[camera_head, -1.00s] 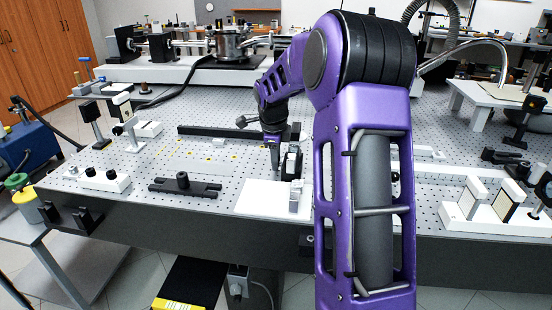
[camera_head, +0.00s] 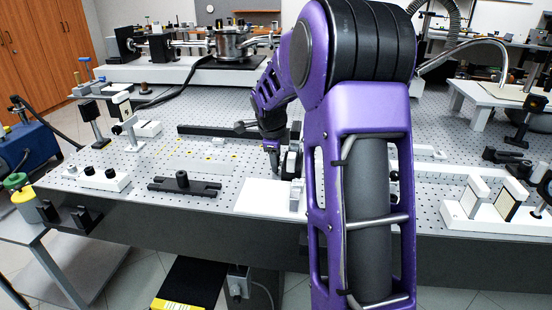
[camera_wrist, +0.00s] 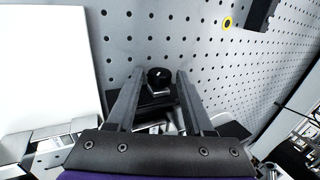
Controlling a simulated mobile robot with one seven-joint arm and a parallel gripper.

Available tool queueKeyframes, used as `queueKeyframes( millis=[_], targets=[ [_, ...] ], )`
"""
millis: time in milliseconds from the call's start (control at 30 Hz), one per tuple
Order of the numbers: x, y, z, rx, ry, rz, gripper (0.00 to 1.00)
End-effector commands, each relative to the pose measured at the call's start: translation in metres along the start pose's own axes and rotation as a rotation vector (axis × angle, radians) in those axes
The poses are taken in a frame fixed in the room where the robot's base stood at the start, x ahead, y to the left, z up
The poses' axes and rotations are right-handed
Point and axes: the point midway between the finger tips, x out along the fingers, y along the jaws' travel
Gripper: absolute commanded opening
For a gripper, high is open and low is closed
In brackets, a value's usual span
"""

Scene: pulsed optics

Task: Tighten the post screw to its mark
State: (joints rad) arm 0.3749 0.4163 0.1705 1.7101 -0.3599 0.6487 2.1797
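The post screw, a round black knob (camera_wrist: 159,76) with a small white line on its top, shows in the wrist view on a dark post mount. My gripper (camera_wrist: 157,80) is open, with one finger on each side of the knob and a gap on both sides. In the head view my gripper (camera_head: 273,160) points down at the table beside a dark post assembly (camera_head: 291,160). My arm hides part of that area, and the knob cannot be made out there. I cannot tell a separate target mark.
A white plate (camera_head: 262,198) lies close by; it also shows in the wrist view (camera_wrist: 45,60). A black bar (camera_head: 225,133) lies behind, and a black clamp base (camera_head: 184,186) to the left. White mirror mounts (camera_head: 478,205) stand at the right. Perforated tabletop (camera_head: 200,105) is free behind.

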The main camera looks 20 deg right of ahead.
Motion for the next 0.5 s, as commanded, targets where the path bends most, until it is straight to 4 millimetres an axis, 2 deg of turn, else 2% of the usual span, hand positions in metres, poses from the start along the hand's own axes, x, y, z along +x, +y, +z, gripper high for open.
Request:
queueKeyframes(
  millis=[67, 500],
  targets=[
    [0.0000, 0.0000, 0.0000, 0.000, 0.000, 0.000, 0.66],
    [0.0005, -0.0024, -0.0007, 0.001, 0.004, 0.054, 0.66]
  ],
)
